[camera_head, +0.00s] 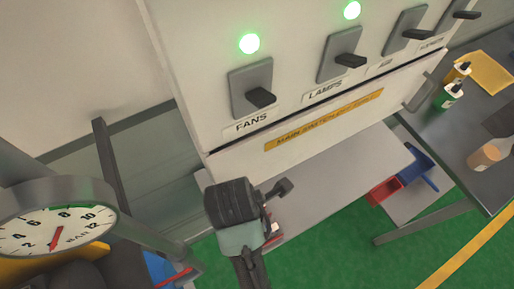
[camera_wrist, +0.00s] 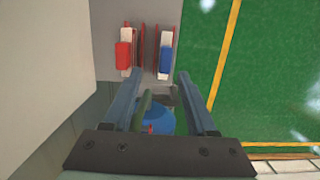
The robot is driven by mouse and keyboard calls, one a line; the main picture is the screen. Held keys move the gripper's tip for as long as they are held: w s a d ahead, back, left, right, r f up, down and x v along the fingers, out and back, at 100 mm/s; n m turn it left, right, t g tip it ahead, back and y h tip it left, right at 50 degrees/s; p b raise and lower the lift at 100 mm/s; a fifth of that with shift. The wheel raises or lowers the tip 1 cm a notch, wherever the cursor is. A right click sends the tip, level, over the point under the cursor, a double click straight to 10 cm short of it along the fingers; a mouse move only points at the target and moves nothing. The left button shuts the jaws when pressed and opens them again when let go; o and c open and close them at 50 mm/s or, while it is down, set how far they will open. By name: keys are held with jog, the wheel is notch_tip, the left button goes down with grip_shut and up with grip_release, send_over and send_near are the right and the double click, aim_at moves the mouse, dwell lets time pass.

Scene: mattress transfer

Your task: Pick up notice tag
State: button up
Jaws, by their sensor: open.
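In the wrist view, two pale, tag-like pieces lie on a grey shelf (camera_wrist: 205,12). The left one (camera_wrist: 126,66) carries a red block (camera_wrist: 124,56), and the right one (camera_wrist: 166,40) carries a blue block (camera_wrist: 166,60). Thin red loops run beside them. I cannot read any writing, so I cannot tell which is the notice tag. My gripper (camera_wrist: 158,78) is open and empty, its two fingers pointing toward these pieces. In the head view my gripper (camera_head: 278,208) is over the shelf (camera_head: 345,165), and a small red and white bit shows behind it.
A white cabinet (camera_head: 290,25) with labelled switches and two green lamps rises behind the shelf. A pressure gauge (camera_head: 55,228) is at lower left. Red (camera_head: 384,191) and blue (camera_head: 418,166) bins and a dark table (camera_head: 480,115) with bottles stand right. Green floor (camera_head: 335,245) is clear in front.

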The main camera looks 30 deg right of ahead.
jog(key=f, duration=0.4)
jog(key=d+f, duration=0.1)
jog(key=shift+s+f, duration=0.4)
jog(key=shift+d+f+p, duration=0.2)
jog(key=shift+f+p, duration=0.1)
jog(key=shift+f, duration=0.7)
jog(key=shift+d+f+p, duration=0.2)
jog(key=shift+f+p, duration=0.1)
jog(key=shift+f, duration=0.65)
jog(key=shift+d+f+p, duration=0.2)
jog(key=shift+f+p, duration=0.1)
jog(key=shift+f, duration=0.7)
grip_shut()
